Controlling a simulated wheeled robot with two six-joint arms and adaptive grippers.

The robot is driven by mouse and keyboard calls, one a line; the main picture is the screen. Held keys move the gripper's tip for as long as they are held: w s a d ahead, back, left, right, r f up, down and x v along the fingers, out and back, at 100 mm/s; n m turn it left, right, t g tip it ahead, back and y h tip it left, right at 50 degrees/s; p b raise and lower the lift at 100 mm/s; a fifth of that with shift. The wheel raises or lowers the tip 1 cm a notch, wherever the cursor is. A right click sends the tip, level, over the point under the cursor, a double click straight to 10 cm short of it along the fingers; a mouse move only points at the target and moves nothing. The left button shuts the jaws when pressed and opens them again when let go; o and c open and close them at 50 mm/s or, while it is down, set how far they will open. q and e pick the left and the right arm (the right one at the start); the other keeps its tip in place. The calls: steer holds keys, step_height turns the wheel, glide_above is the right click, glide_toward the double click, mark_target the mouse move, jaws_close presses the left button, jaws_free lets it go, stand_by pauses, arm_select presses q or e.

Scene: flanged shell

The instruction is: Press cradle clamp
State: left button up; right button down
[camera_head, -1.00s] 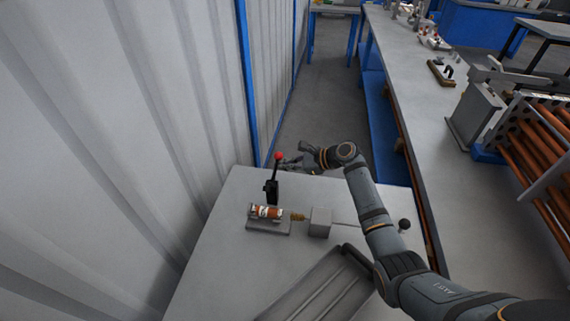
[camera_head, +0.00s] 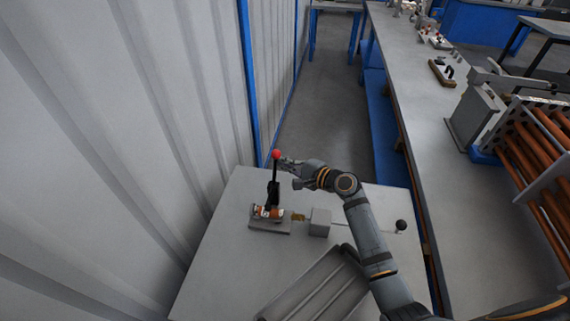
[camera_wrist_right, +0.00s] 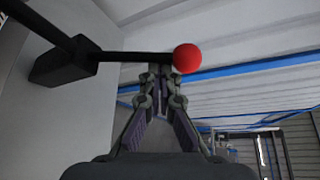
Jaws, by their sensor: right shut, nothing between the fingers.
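The cradle clamp (camera_head: 273,192) is black, with an upright lever topped by a red ball knob (camera_head: 276,154). Its lower black part overlaps the orange-and-white shell (camera_head: 263,211), which lies in a grey cradle (camera_head: 270,228) on the table. My right gripper (camera_head: 280,163) is shut and empty, its tips at the lever just below the knob. In the right wrist view, the closed fingertips (camera_wrist_right: 161,70) meet the black lever (camera_wrist_right: 135,57) beside the red knob (camera_wrist_right: 187,58); exact contact is unclear. My left gripper is not in view.
A grey block (camera_head: 320,222) with a rod and black knob (camera_head: 401,226) stands right of the cradle. A grey tray (camera_head: 318,285) lies nearer on the table (camera_head: 215,250). A corrugated wall (camera_head: 150,120) stands left; a long bench (camera_head: 430,130) runs along the right.

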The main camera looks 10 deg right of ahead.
steer(key=shift+s+a+r, duration=0.2)
steer(key=shift+s, duration=0.2)
stand_by(0.5)
